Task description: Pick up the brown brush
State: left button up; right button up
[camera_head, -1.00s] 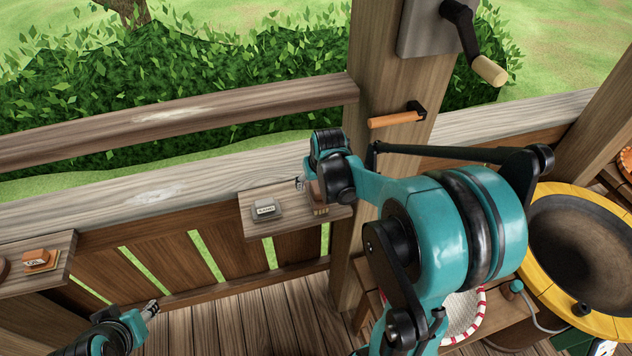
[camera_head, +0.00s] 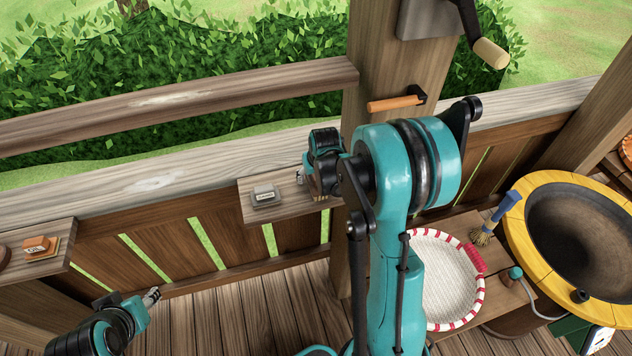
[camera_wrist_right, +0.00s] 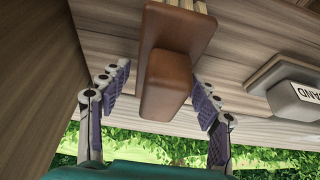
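The brown brush (camera_wrist_right: 167,85) fills the top middle of the right wrist view, a brown block with pale bristles behind it. My right gripper (camera_wrist_right: 160,105) is open, with one finger on each side of the brush and a visible gap at both. In the head view, only a little of the brush's bristles (camera_head: 320,197) shows below my right gripper (camera_head: 304,178), at the right end of a small wooden shelf (camera_head: 290,217). My left gripper (camera_head: 152,296) is low at the left, away from the brush; its fingers are too small to judge.
A grey block labelled SAND (camera_head: 265,196) sits left of the brush. An orange block (camera_head: 38,246) is on the left shelf. A post (camera_head: 375,130) rises just behind my right arm. A white basket (camera_head: 440,280), a blue-handled brush (camera_head: 493,220) and a yellow-rimmed pan (camera_head: 518,238) are at right.

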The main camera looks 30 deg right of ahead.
jog(key=c, duration=0.9)
jog(key=shift+c, duration=0.2)
jog(key=shift+r, duration=0.55)
jog(key=v, duration=0.2)
jog(key=shift+r, duration=0.35)
jog(key=s+a+p, duration=0.1)
jog(key=s+a, duration=0.3)
jog(key=s, duration=1.2)
jog(key=shift+s, duration=0.4)
jog(key=shift+f, duration=0.1)
